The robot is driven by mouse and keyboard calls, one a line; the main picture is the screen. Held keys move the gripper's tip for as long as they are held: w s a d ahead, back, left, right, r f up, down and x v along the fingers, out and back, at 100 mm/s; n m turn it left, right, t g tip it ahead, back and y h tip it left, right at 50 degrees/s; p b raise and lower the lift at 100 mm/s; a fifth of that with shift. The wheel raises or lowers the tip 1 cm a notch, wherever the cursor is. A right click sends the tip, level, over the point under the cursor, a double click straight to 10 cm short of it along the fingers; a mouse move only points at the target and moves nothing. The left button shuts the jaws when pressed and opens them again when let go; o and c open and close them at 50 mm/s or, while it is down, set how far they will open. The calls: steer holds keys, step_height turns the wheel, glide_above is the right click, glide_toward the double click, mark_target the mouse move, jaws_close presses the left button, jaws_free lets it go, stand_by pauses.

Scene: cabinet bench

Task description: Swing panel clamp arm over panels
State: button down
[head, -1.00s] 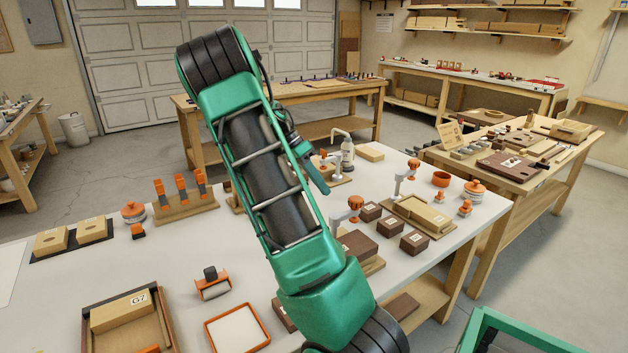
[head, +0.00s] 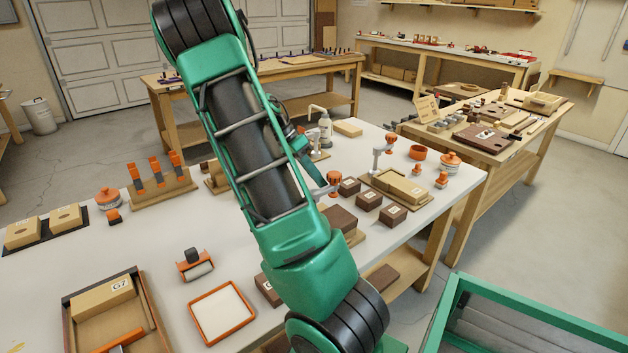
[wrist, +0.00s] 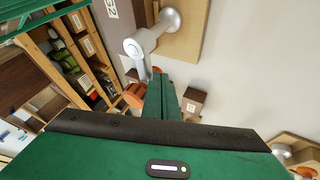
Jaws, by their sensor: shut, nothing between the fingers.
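The panel clamp arm shows in the wrist view as a grey swing arm (wrist: 146,39) on a round post, with an orange knob (wrist: 134,95) at its free end. Its post stands on a tan wooden base (wrist: 186,40). A dark labelled panel (wrist: 119,28) lies beside the post. In the head view an orange clamp knob (head: 333,179) shows near a brown panel block (head: 340,219); my arm hides part of that area. My gripper (wrist: 160,85) is shut and empty, its fingers beside the knob. I cannot tell whether they touch it. Its tip also shows in the head view (head: 318,188).
A second grey clamp (head: 378,153) with an orange knob stands by tan panels (head: 400,187). Small brown blocks (head: 368,201) lie between the clamps. An orange-rimmed tray (head: 222,311) and a wooden box (head: 115,310) occupy the near bench.

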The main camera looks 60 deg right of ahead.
mark_target(331, 183)
steer(key=shift+s+a+m, duration=0.1)
steer(key=shift+m, duration=0.3)
steer(key=shift+s+y, duration=0.15)
steer(key=shift+y, duration=0.15)
steer(key=s+m+y, duration=0.1)
steer(key=m, duration=0.2)
steer(key=s+m+y, duration=0.1)
steer(key=m+y, duration=0.1)
steer(key=m, duration=0.1)
steer(key=s+m+y, duration=0.2)
steer(key=shift+m, duration=0.4)
steer(key=m+y, duration=0.1)
steer(key=s+a+m+t+y, duration=0.1)
steer(key=m, duration=0.1)
steer(key=shift+s+t, duration=0.25)
steer(key=shift+t, duration=0.05)
steer(key=shift+s+a+m+t+y, duration=0.25)
steer(key=shift+m+t+y, duration=0.05)
steer(key=shift+m, duration=0.4)
steer(key=shift+s+a+m+t+y, duration=0.2)
steer(key=shift+m+t+y, duration=0.1)
steer(key=shift+m, duration=0.4)
steer(key=shift+a, duration=0.2)
steer(key=shift+s+a, duration=0.3)
steer(key=shift+a, duration=0.25)
